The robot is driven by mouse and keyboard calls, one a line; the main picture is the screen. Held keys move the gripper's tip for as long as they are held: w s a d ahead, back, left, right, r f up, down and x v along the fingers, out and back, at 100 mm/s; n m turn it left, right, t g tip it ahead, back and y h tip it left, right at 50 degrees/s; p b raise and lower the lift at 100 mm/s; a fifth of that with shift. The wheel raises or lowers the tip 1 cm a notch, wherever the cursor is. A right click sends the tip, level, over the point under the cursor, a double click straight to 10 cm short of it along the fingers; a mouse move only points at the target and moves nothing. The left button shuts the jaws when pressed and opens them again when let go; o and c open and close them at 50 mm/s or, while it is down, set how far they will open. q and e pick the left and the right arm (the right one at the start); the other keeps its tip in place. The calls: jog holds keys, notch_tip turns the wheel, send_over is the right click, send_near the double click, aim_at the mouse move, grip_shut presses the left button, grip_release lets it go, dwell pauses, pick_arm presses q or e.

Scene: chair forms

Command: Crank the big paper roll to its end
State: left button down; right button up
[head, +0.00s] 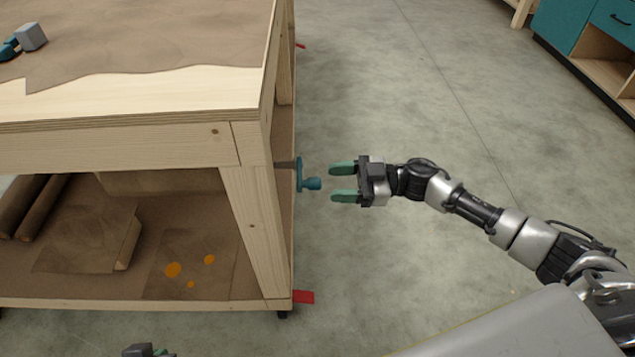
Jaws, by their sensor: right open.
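A teal crank (301,174) with a knob (313,184) sticks out from the right side of the wooden workbench (120,147), on a short shaft beside the front right leg. My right gripper (343,182) is open and empty, its green fingers pointing left at the knob with a small gap between them. Brown paper (150,45) with a torn front edge covers most of the bench top. The big paper roll itself cannot be made out for certain under the top. A bit of my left gripper (148,350) shows at the bottom edge; its fingers are not clear.
The lower shelf holds brown rolls (35,205) at left, a brown package (90,238) and an orange-spotted sheet (190,270). Teal cabinets (585,40) stand far right. The concrete floor between is clear.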

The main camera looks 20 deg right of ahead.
aim_at(319, 184)
pick_arm(q)
jog(key=shift+w+d+r+t, duration=0.15)
jog(key=shift+w+r+t, duration=0.05)
jog(key=shift+w+t, duration=0.2)
jog(key=shift+w+d+r+t, duration=0.15)
jog(key=shift+w+t, duration=0.15)
jog(key=shift+w, duration=0.15)
pick_arm(e)
jog(key=shift+x, duration=2.2)
jog(key=shift+c, duration=0.3)
jog(key=c, duration=0.9)
jog(key=shift+o, duration=0.2)
jog(key=shift+f, duration=0.1)
pick_arm(q)
jog(key=shift+w, duration=0.1)
